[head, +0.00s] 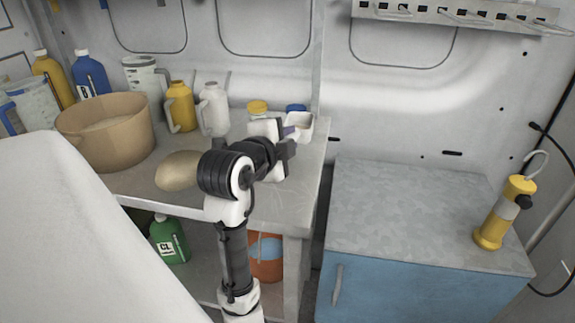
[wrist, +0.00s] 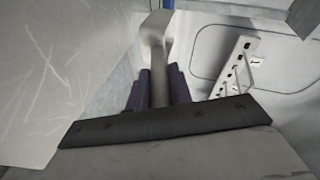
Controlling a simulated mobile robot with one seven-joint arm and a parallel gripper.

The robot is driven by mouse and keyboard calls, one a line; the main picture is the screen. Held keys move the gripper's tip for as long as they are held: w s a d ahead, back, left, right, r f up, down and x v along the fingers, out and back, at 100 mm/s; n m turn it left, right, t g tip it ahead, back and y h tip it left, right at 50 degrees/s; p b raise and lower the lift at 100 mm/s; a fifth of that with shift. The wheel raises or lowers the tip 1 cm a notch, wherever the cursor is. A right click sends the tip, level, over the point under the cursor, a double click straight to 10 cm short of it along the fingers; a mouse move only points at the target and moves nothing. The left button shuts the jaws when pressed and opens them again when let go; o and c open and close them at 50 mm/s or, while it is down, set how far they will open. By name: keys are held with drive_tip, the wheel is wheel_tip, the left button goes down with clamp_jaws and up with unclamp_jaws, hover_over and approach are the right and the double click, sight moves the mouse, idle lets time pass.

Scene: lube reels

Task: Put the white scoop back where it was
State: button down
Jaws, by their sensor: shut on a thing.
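The white scoop (head: 305,124) is over the back right corner of the grey worktop (head: 300,172). My gripper (head: 290,133) is shut on the scoop's handle, with its purple fingers on it. In the wrist view, the handle (wrist: 158,88) runs between the two fingers of my gripper (wrist: 157,92) and widens at the far end. Whether the scoop touches the worktop is hard to tell. My arm hides part of the worktop's front.
A tan tub (head: 105,135), a yellow jug (head: 181,107), a white jug (head: 214,108) and a tan rounded object (head: 178,171) stand left of my arm. A yellow-lidded container (head: 257,108) and a blue cap (head: 296,107) are close behind. A blue cabinet (head: 420,215) stands right, its top mostly clear.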

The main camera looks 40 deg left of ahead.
drive_tip(key=shift+f, duration=3.5)
drive_tip(key=c, duration=1.3)
unclamp_jaws()
drive_tip(key=shift+o, duration=0.2)
